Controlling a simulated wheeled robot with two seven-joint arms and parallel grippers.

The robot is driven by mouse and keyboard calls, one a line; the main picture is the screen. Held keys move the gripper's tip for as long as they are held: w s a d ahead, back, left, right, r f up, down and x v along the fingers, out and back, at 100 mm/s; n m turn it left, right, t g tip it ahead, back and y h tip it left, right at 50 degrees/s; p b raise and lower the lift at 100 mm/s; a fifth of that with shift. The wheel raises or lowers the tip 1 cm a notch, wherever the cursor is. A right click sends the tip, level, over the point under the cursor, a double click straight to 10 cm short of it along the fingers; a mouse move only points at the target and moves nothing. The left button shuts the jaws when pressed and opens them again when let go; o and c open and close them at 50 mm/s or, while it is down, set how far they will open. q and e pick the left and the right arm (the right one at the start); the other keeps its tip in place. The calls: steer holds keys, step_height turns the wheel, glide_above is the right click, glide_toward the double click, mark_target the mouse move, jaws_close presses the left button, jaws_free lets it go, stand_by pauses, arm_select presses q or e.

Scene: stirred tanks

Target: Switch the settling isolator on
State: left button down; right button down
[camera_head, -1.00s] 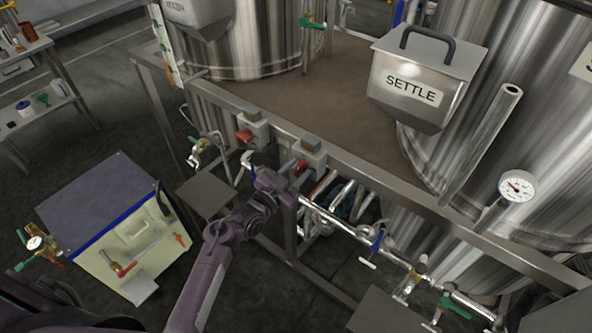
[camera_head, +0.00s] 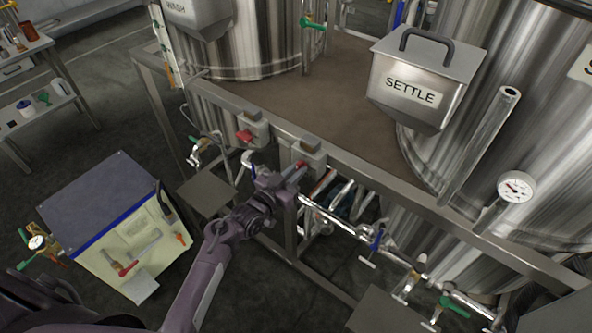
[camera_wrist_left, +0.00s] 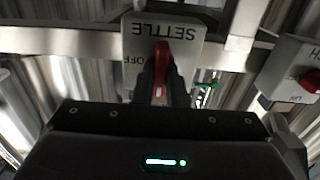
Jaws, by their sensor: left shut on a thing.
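The settling isolator (camera_head: 308,152) is a grey box on the front rail of the steel frame, with a red handle (camera_head: 300,165). In the left wrist view its plate (camera_wrist_left: 188,38) reads SETTLE upside down, with OFF to the left of the handle. My left gripper (camera_head: 292,175) reaches it from the front and is shut on the red handle (camera_wrist_left: 162,62), which stands upright in that view between the two dark fingers. The fingers hide part of the handle and plate. My right gripper is not in view.
A similar isolator with a red handle (camera_head: 244,137) sits to the left on the same rail. A SETTLE hopper (camera_head: 415,85) hangs at the tank. Pipes with a blue-handled valve (camera_head: 377,238) run below right. A cream-sided cabinet (camera_head: 135,240) stands left.

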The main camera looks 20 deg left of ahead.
arm_select(q)
steer(key=c, duration=1.5)
jaws_free()
steer(key=shift+o, duration=0.2)
steer(key=b+v, duration=0.2)
steer(key=v, duration=0.5)
steer(key=shift+s, duration=0.4)
steer(key=shift+a, duration=0.1)
